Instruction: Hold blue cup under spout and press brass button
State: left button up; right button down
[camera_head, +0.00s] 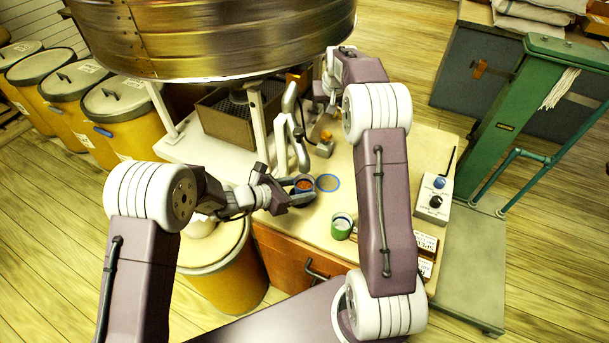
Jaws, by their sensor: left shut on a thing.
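The blue cup (304,186) stands over the pale bench top and shows reddish-brown contents inside its rim. My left gripper (296,194) is shut on it from the left. Curved grey pipes, which look like the spout (281,142), come down just above and left of the cup. A small grey box with an orange-brass top, likely the brass button (326,136), sits behind the cup. My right gripper (327,93) is above and behind that box, small and partly hidden by my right arm; its jaw state is unclear.
A blue ring (328,182) marks the bench right of the cup. A green cup (342,226) stands nearer the front. A large metal drum (215,40) hangs overhead. Yellow bins (125,115) stand left.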

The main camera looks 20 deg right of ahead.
pick_arm(q)
jog(key=s+a, duration=0.3)
jog(key=s, duration=0.4)
jog(key=shift+a, duration=0.25)
dwell(0.3)
dwell(0.4)
